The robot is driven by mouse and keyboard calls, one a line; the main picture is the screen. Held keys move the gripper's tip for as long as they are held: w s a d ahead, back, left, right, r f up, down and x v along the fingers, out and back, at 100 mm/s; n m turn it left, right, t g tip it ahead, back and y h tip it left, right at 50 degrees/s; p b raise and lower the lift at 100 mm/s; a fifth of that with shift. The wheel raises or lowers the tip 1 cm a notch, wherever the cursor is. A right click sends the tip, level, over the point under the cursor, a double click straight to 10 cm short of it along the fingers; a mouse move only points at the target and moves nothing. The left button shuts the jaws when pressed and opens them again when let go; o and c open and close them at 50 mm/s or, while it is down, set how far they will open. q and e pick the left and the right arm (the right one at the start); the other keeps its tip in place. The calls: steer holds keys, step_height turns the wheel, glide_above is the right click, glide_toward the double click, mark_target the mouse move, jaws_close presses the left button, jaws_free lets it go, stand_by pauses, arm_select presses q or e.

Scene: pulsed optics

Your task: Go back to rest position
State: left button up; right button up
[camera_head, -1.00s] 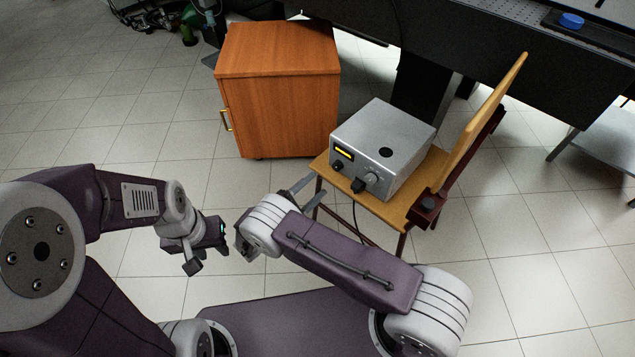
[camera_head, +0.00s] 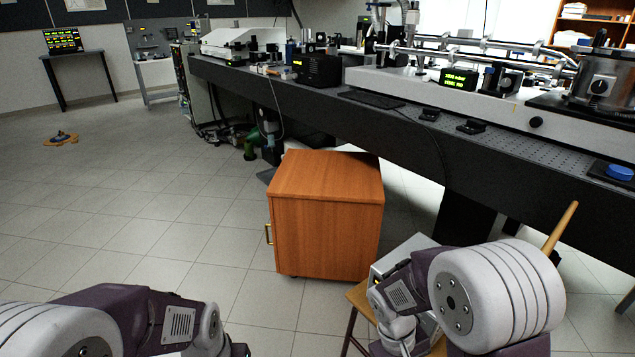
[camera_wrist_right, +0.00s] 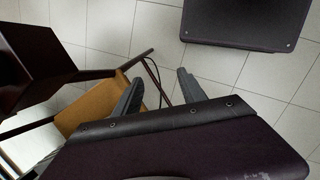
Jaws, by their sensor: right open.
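My right gripper (camera_wrist_right: 158,84) shows in the right wrist view with its two grey fingers spread apart and nothing between them. White floor tiles lie below the fingers. In the head view my right arm is folded up at the lower right, in front of the chair, and its fingers are not visible. My left arm shows at the lower left of the head view, folded low. Its fingers are outside the picture.
A wooden chair (camera_head: 361,299) stands at the lower right, close to my right arm; its seat (camera_wrist_right: 88,108) shows beside the gripper. A grey box (camera_head: 405,252) on it is mostly hidden. An orange cabinet (camera_head: 325,230) stands before the black optics bench (camera_head: 330,103).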

step_height(320, 180, up, 36)
steer(key=s+m+t+y+p, duration=0.1)
steer(key=m+t+y+p, duration=0.1)
steer(key=p, duration=3.1)
steer(key=shift+s+a+r+m+t+y, duration=0.25)
steer(key=shift+a+m+t+y, duration=0.2)
steer(key=shift+m, duration=0.45)
steer(key=shift+d, duration=0.1)
